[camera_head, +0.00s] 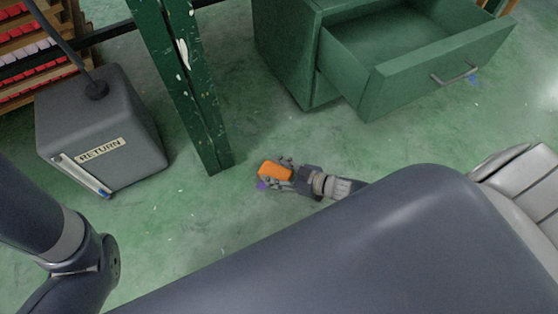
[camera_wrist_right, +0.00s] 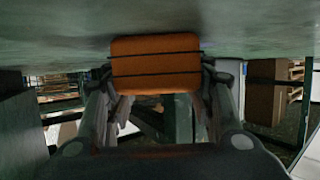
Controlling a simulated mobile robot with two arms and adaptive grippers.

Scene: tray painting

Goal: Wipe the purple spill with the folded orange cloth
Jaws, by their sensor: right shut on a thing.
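My right gripper (camera_head: 283,172) is low at the green floor, shut on the folded orange cloth (camera_head: 274,171). In the right wrist view the cloth (camera_wrist_right: 155,65) sits between the two fingers of the gripper (camera_wrist_right: 158,85), with dark lines across it, close to the floor surface. The purple spill (camera_head: 262,185) shows as a small patch on the floor just below the cloth in the head view. Part of it may be hidden under the cloth and fingers. My left gripper is out of view; only part of the left arm shows at the lower left.
A dark green post (camera_head: 190,90) stands just behind the cloth. A green cabinet (camera_head: 285,50) with an open drawer (camera_head: 400,85) is at the upper right. A grey RETURN box (camera_head: 110,115) stands at the left. Floor between the box and gripper is clear.

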